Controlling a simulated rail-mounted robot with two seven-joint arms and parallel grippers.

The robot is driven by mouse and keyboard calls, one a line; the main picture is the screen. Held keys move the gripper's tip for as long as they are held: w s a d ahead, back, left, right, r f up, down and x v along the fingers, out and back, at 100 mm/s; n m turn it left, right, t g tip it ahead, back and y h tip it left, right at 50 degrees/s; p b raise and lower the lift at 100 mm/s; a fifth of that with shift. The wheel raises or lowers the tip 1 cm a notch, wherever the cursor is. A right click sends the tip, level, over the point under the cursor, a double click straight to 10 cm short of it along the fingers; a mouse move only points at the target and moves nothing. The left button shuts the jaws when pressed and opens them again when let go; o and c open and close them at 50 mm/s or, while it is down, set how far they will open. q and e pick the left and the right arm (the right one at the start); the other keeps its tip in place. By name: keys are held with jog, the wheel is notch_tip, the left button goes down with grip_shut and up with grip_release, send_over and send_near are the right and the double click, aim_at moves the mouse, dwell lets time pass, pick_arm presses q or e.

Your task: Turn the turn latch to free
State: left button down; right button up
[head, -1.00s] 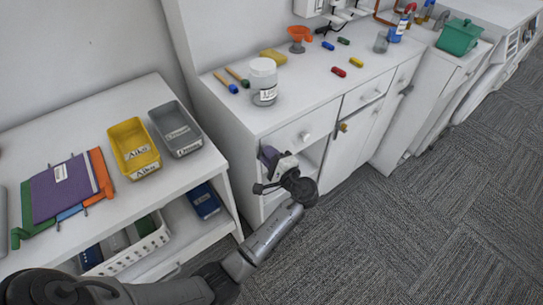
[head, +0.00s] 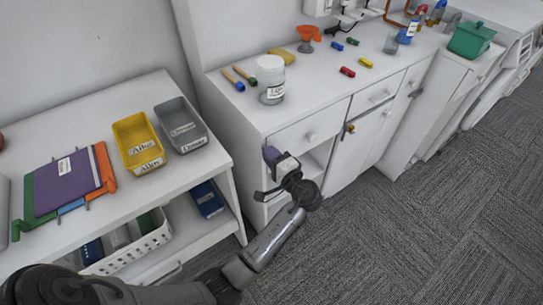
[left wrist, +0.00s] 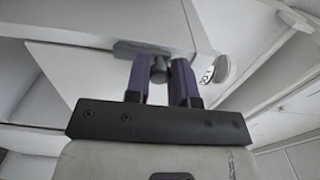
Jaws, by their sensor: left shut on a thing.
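My left gripper (head: 271,156) has purple fingers and is at the front left of the white cabinet (head: 262,118), beside the left drawer. In the left wrist view the fingers (left wrist: 161,80) are shut on a small grey knob-like piece (left wrist: 159,68), which I take to be the turn latch. A grey plate (left wrist: 138,50) lies just behind it, against a white edge. In the head view the gripper hides this piece, so its turned angle cannot be read there. My right gripper is not in view.
A round drawer knob (head: 310,136) is close to the right of the gripper. A brass-coloured fitting (head: 350,128) sits by the cabinet door. A shelf unit (head: 222,165) with a yellow bin (head: 137,160) and grey bin (head: 190,142) stands left. Carpet in front is clear.

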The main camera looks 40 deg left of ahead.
pick_arm(q)
jog(key=c, duration=1)
grip_release()
jog(key=s+d, duration=0.1)
jog(key=d, duration=0.6)
jog(key=shift+s+d, duration=0.2)
jog(key=shift+s, duration=0.05)
